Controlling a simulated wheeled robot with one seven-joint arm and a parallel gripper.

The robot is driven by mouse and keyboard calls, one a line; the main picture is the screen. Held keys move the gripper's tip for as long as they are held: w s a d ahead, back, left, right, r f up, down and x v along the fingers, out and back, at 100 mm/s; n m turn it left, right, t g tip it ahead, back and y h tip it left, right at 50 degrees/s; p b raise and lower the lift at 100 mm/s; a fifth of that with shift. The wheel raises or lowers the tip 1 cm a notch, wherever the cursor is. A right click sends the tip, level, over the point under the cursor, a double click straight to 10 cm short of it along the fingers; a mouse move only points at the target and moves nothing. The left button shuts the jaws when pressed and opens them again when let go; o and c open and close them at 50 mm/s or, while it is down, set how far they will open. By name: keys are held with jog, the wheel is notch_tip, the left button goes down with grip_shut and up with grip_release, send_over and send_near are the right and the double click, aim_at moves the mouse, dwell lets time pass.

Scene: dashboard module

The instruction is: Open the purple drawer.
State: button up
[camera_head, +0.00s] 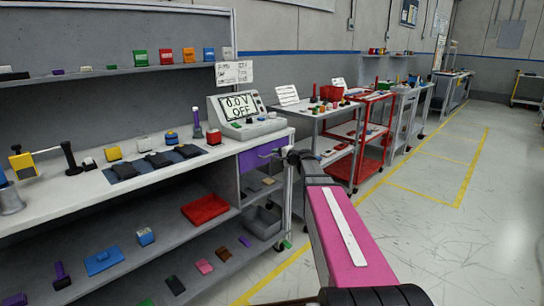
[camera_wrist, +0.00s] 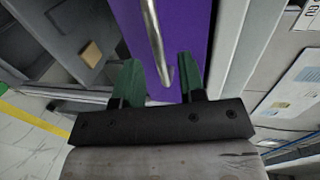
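The purple drawer (camera_head: 262,153) sits under the right end of the workbench top, below the grey meter. Its front looks closed, flush with the bench. In the wrist view the purple drawer front (camera_wrist: 195,25) fills the upper middle, with a silver bar handle (camera_wrist: 155,38) running down it. My gripper (camera_wrist: 160,82) is open, its two green fingers apart. The handle's lower end lies between the fingertips in the picture; I cannot tell whether they touch it. In the head view my gripper (camera_head: 296,156) is at the drawer's right side, and my pink arm reaches in from the lower right.
The grey meter (camera_head: 245,115) stands on the bench above the drawer. Below are shelves with a red tray (camera_head: 205,209) and a grey bin (camera_head: 262,221). A grey cart (camera_head: 318,112) and a red cart (camera_head: 372,140) stand behind. The floor to the right is clear.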

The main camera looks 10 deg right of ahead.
jog(key=shift+x, duration=1.8)
grip_shut()
jog(key=shift+s, duration=0.1)
